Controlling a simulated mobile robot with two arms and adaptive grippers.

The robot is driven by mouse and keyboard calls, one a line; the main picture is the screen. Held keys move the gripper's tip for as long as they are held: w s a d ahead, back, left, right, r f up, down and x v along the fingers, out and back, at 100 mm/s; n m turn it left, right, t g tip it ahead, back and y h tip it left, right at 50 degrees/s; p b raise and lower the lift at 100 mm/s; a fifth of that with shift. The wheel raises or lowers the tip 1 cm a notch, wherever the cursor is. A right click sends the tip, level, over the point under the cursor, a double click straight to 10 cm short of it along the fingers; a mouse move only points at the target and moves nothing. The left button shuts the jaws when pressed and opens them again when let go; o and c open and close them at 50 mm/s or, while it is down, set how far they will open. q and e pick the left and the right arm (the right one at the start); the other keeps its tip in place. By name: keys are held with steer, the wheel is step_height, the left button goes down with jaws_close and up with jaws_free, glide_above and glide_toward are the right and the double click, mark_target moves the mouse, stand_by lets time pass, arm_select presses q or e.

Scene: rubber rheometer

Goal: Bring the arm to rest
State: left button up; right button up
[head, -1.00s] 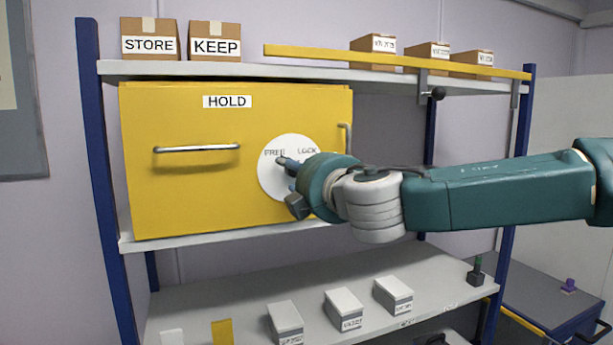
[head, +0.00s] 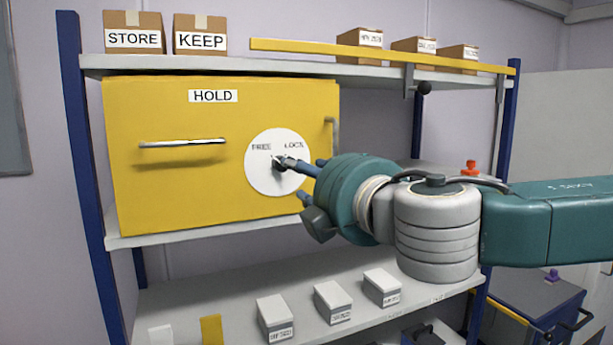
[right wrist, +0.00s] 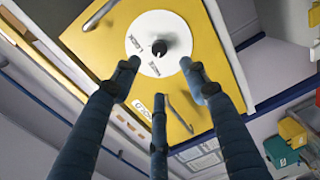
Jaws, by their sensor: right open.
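My right gripper (head: 304,175) is in front of the white round dial (head: 262,178) on the yellow HOLD box (head: 165,190). The dial is marked FREE and LOCK and has a small dark knob (head: 279,163) at its middle. In the right wrist view, the three fingers of my right gripper (right wrist: 158,76) are spread and empty. The knob (right wrist: 159,47) shows beyond them, with no finger closed on it. The direction the knob points is hard to tell. My left gripper is in neither view.
A shelf rack with blue posts (head: 85,180) carries the box. STORE (head: 134,39) and KEEP (head: 201,40) cartons stand on top, beside a long yellow bar (head: 380,53). Several pale blocks sit on the lower shelf (head: 180,300). A red-orange knob (head: 470,168) shows behind my arm.

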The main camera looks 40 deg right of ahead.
step_height(320, 180, down, 34)
steer(key=w+d+m+g+y, duration=0.2)
steer(key=m+g, duration=0.4)
steer(key=s+a+f+m+g, duration=0.1)
steer(key=s+a+f+g, duration=0.2)
steer(key=f, duration=0.5)
steer(key=s+a+f+m, duration=0.2)
steer(key=s+a+f, duration=0.1)
steer(key=s+f, duration=0.4)
steer(key=s+a+f+m+g+y, duration=0.2)
steer(key=s+a+f+m+g, duration=0.15)
steer(key=s+a+f, duration=0.8)
steer(key=s+d+f+g, duration=0.1)
steer(key=s+f, duration=0.1)
steer(key=f, duration=1.2)
steer(key=s+f+g, duration=0.2)
steer(key=s+f, duration=0.1)
steer(key=f, duration=1.1)
steer(key=s+d+f, duration=0.3)
steer(key=s+f, duration=1.2)
steer(key=s, duration=0.1)
steer(key=shift+s+d+f+n+g, duration=0.2)
steer(key=shift+s+f+n+g, duration=0.05)
steer(key=shift+f+n+g, duration=0.1)
